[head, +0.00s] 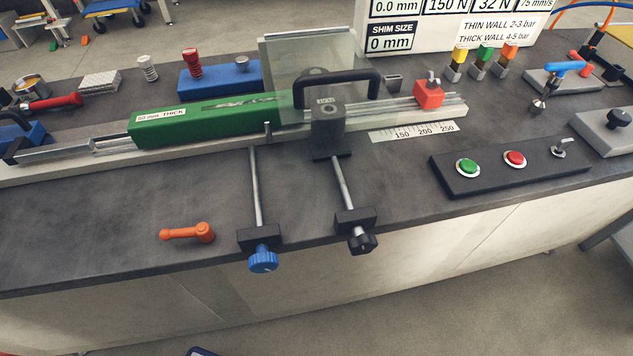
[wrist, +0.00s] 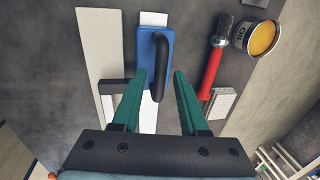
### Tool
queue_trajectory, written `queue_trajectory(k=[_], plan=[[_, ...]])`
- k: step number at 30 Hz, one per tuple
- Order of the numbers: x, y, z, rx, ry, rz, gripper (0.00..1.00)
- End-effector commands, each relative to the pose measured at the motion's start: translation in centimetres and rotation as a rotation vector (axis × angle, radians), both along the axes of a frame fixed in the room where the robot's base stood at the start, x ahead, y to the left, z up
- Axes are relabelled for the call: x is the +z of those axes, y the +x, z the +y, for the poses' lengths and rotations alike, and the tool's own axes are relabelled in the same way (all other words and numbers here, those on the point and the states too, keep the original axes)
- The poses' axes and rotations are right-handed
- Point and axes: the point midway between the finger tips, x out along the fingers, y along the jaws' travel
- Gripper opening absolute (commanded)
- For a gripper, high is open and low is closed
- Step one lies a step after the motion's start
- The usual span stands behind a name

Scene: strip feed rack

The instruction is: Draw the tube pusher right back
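The tube pusher looks to be the blue block with a black bar handle (wrist: 143,45) in the wrist view. It sits on a pale rail, and its handle (wrist: 159,66) stands up from it. In the head view the same blue block (head: 30,134) is at the far left, partly cut off by the picture edge. My gripper (wrist: 160,73) is open, with its green fingers either side of the handle in the picture. I cannot tell whether the fingertips are level with the handle. My gripper does not show in the head view.
A red-handled brush (wrist: 212,70) and an oil tin (wrist: 259,37) lie to the right of the fingers in the wrist view. A green block (head: 190,120) lies along the rail in the head view. An orange lever (head: 190,233) lies near the bench's front edge.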

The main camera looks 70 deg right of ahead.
Motion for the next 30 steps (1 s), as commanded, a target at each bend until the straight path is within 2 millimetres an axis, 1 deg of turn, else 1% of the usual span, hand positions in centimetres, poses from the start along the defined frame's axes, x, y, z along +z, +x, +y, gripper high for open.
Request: queue_trajectory(k=[8, 11, 27, 30], plan=[[0.0, 0.0, 0.0, 0.0, 0.0, 0.0, 0.5], [0.4, 0.0, 0.0, 0.0, 0.0, 0.0, 0.5], [5.3, -0.5, 0.9, 0.0, 0.0, 0.001, 0.5], [5.9, -0.6, 1.0, 0.0, 0.0, 0.001, 0.5]])
